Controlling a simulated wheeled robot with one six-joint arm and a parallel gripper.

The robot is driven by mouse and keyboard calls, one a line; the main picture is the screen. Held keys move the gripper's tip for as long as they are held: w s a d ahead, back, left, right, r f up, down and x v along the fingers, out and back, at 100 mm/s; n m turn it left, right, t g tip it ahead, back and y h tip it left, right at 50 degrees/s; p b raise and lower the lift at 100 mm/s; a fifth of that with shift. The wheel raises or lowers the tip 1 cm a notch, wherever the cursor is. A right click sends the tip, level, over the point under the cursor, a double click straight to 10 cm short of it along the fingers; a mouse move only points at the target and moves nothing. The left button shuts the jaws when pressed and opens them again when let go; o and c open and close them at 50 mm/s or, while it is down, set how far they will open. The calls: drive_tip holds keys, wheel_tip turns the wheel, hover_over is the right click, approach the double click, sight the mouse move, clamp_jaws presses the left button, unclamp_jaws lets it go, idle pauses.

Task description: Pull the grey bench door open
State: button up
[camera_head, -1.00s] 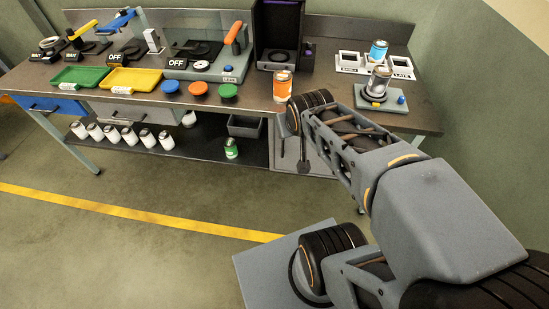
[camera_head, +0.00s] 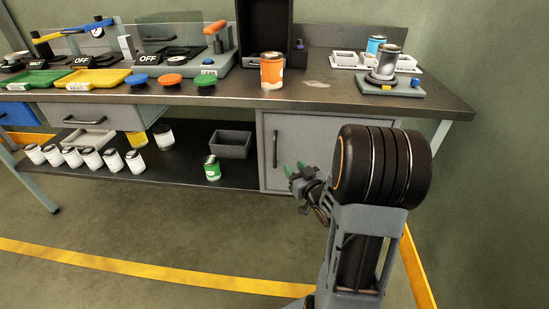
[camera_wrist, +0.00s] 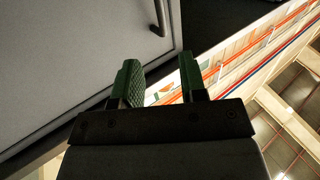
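The grey bench door (camera_head: 320,140) is a flat panel below the right end of the bench and looks shut. Its dark vertical handle (camera_head: 275,148) is near its left edge. My gripper (camera_head: 295,170) is in front of the door's lower left part, below and right of the handle. In the wrist view, the green-padded fingers of my gripper (camera_wrist: 160,82) are apart with nothing between them. The door (camera_wrist: 75,55) fills the upper left there, and the handle (camera_wrist: 159,18) is beyond the fingertips, not touching them. My arm hides the door's lower right.
An orange can (camera_head: 271,72) stands on the bench top (camera_head: 340,97) above the door. On the lower shelf left of the door are a green can (camera_head: 212,168), a dark bin (camera_head: 231,144) and several white cans. The floor in front is clear.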

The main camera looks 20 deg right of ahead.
drive_tip(key=b, duration=0.2)
hover_over(275, 165)
drive_tip(key=shift+w+d+f, duration=0.1)
drive_tip(key=shift+w+f, duration=0.05)
drive_tip(key=shift+w, duration=0.2)
clamp_jaws()
idle(0.4)
